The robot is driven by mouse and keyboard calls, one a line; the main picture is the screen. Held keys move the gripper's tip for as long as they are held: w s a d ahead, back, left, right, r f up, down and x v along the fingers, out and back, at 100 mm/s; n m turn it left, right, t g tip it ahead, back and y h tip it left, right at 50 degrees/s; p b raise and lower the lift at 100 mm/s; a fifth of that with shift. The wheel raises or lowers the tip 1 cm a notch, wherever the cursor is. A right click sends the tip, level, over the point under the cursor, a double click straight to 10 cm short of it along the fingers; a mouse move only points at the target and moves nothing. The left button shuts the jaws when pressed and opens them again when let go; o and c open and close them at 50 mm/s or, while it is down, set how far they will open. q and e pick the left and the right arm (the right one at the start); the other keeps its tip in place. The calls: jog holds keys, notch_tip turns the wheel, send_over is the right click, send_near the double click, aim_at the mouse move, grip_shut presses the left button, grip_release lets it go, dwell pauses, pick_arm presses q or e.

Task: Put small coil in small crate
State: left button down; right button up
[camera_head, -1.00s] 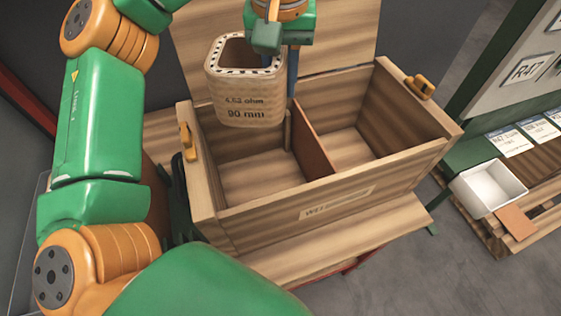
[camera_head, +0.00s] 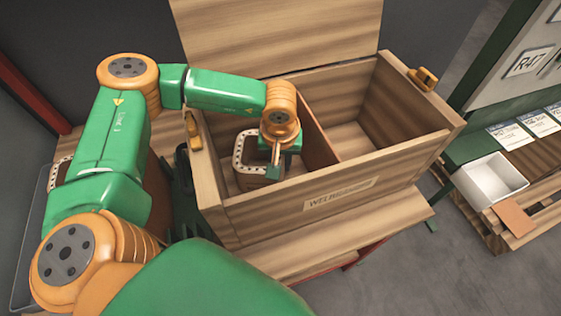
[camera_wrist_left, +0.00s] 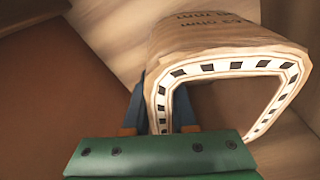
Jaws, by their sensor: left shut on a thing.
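The small coil (camera_head: 243,178), tan with a slotted white rim, is inside the left compartment of the wooden crate (camera_head: 330,200). My left gripper (camera_head: 274,168) reaches down into that compartment and is shut on the coil's wall. In the left wrist view the coil (camera_wrist_left: 215,45) shows its open end and printed side, with the blue fingers (camera_wrist_left: 160,105) at its wall. I cannot tell whether the coil touches the crate floor. My right gripper is not in view.
A brown divider (camera_head: 318,140) splits the crate, and its right compartment is empty. The lid (camera_head: 275,35) stands open behind. Another slotted rim (camera_head: 60,172) shows partly behind my arm at the left. A white bin (camera_head: 490,180) stands on a pallet at the right.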

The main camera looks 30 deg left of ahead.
pick_arm(q)
jog(key=shift+f, duration=0.25)
jog(key=shift+f, duration=0.1)
jog(key=c, duration=0.7)
grip_release()
jog(key=shift+r, duration=0.35)
jog(key=r, duration=0.3)
jog(key=s+r, duration=0.1)
jog(key=r, duration=0.3)
jog(key=d+r, duration=0.1)
jog(key=r, duration=0.3)
jog(key=shift+s+r, duration=0.25)
jog(key=shift+s, duration=0.1)
